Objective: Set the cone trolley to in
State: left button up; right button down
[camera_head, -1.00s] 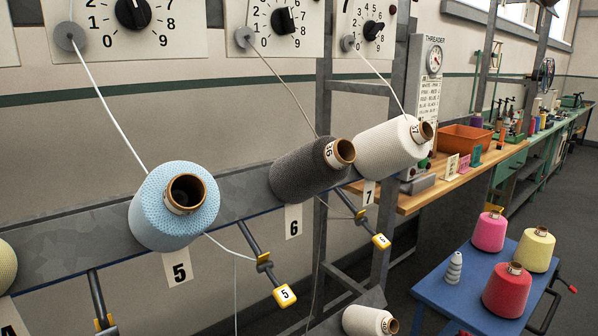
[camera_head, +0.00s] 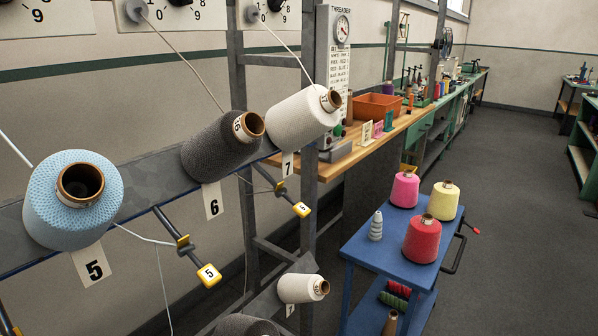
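The cone trolley (camera_head: 372,254) is a blue two-tier cart at the lower right, standing apart from the wall bench. Its top carries a pink cone (camera_head: 404,190), a yellow cone (camera_head: 444,201), a red cone (camera_head: 422,240) and a small grey ribbed piece (camera_head: 376,226). Its lower shelf (camera_head: 372,312) holds red and green items and a brown tube. A dark handle (camera_head: 455,252) and a red-tipped lever (camera_head: 471,228) stick out at its right side. Neither of my grippers is in view.
A creel rail (camera_head: 150,190) with blue (camera_head: 45,215), dark grey (camera_head: 215,148) and white (camera_head: 297,118) cones runs along the left. Yellow-ended arms (camera_head: 208,274) jut out from it. A wooden bench (camera_head: 365,148) lies behind. Grey floor (camera_head: 530,210) right of the trolley is clear.

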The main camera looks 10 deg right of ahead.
aim_at(376, 247)
jog(key=k+l+z, duration=0.15)
jog(key=z, duration=0.25)
jog(key=k+l+z, duration=0.2)
jog(key=z, duration=0.2)
jog(key=k+l+z, duration=0.15)
jog(key=z, duration=0.25)
jog(key=i+l+u, duration=0.1)
jog(key=i, duration=0.25)
jog(key=l, duration=0.1)
